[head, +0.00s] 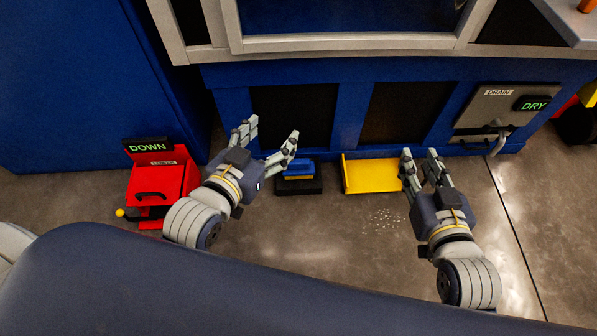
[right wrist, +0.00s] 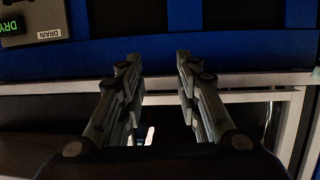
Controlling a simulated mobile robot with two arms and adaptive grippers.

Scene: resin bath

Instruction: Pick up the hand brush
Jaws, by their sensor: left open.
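The hand brush (head: 298,168) is a small blue block on a flat black base (head: 300,187), on the floor in front of the blue cabinet. My left gripper (head: 268,136) is open, its fingers spread wide, just up and left of the brush in the head view. Its right finger overlaps the left edge of the brush, and contact cannot be told. My right gripper (head: 422,155) is open and empty, to the right of the yellow dustpan (head: 372,175). Its two parted fingers (right wrist: 158,95) show in the right wrist view with nothing between them.
A red box (head: 160,180) with a sign reading DOWN stands at the left. Pale crumbs (head: 384,220) lie on the floor below the dustpan. A DRAIN panel (head: 490,112) with a DRY display is on the cabinet at right.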

